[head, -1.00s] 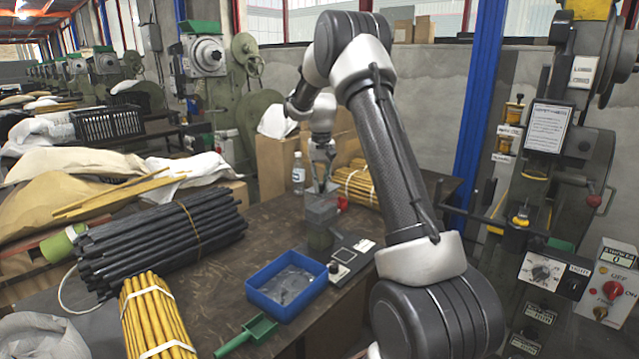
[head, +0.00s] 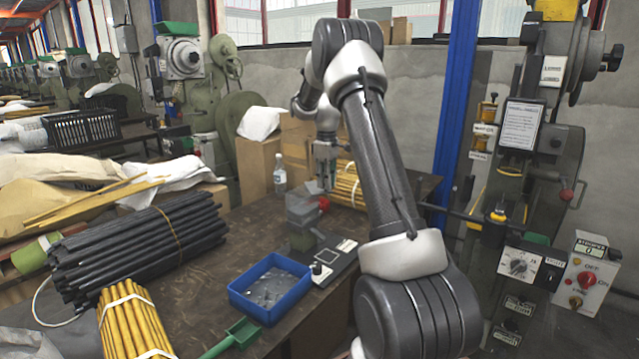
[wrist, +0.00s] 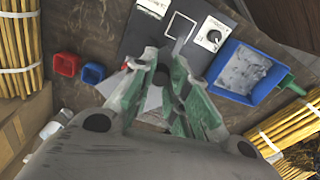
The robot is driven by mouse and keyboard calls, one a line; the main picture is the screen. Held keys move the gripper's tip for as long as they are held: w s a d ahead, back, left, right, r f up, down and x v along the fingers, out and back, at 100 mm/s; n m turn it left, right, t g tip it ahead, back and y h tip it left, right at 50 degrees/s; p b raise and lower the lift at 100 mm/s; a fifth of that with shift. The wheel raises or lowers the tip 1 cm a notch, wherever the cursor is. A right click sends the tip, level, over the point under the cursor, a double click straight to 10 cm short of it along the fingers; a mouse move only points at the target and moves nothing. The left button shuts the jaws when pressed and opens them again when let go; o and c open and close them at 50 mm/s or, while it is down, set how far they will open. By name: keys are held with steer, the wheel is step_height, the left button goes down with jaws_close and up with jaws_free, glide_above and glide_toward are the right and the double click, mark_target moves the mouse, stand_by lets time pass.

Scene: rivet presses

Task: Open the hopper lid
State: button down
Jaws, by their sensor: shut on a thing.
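The grey, see-through hopper (head: 302,212) stands on a dark base plate on the workbench in the head view. Its thin grey lid (head: 313,187) shows tilted at the top, just under my gripper (head: 322,182). My gripper is above the hopper and slightly to its right, pointing down. In the wrist view the green-padded fingers (wrist: 168,72) are close together, with a thin grey edge between their tips. They are shut on the lid. The fingers hide much of the hopper, and the exact lid angle is hard to tell.
A blue tray (head: 246,291) of small parts and a green scoop (head: 238,338) lie in front. A red cup (wrist: 66,64) and a small blue cup (wrist: 93,73) stand near the hopper. Black rods (head: 140,240), yellow bundles and a bottle (head: 280,176) surround it. A press stands right.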

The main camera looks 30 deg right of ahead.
steer(key=w+d+n, duration=0.7)
steer(key=n, duration=0.5)
steer(key=shift+w+d+n, duration=0.2)
steer(key=shift+n, duration=0.2)
stand_by(0.3)
steer(key=c, duration=1.3)
jaws_free()
steer(key=shift+c, duration=0.2)
